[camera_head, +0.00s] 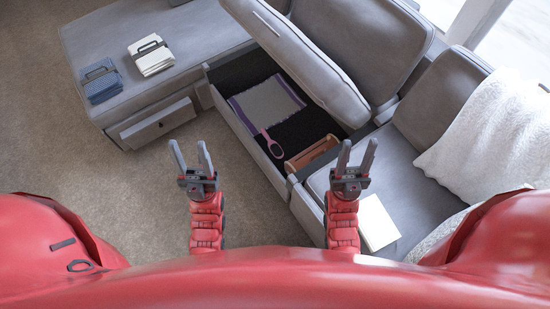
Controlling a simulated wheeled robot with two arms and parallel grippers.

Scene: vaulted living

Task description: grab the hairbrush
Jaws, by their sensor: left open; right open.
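My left gripper (190,155) is open and empty over the carpet, left of the compartment and apart from the brush. My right gripper (356,156) is open and empty, to the right of the brush, over the sofa near the compartment's near right corner.
A wooden box (312,153) sits in the compartment beside the brush. The raised seat cushion (310,55) overhangs its far side. Folded blue (101,81) and cream (151,55) cloths lie on the left section, above a small open drawer (159,124). A white book (377,223) and blanket (490,130) are at right.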

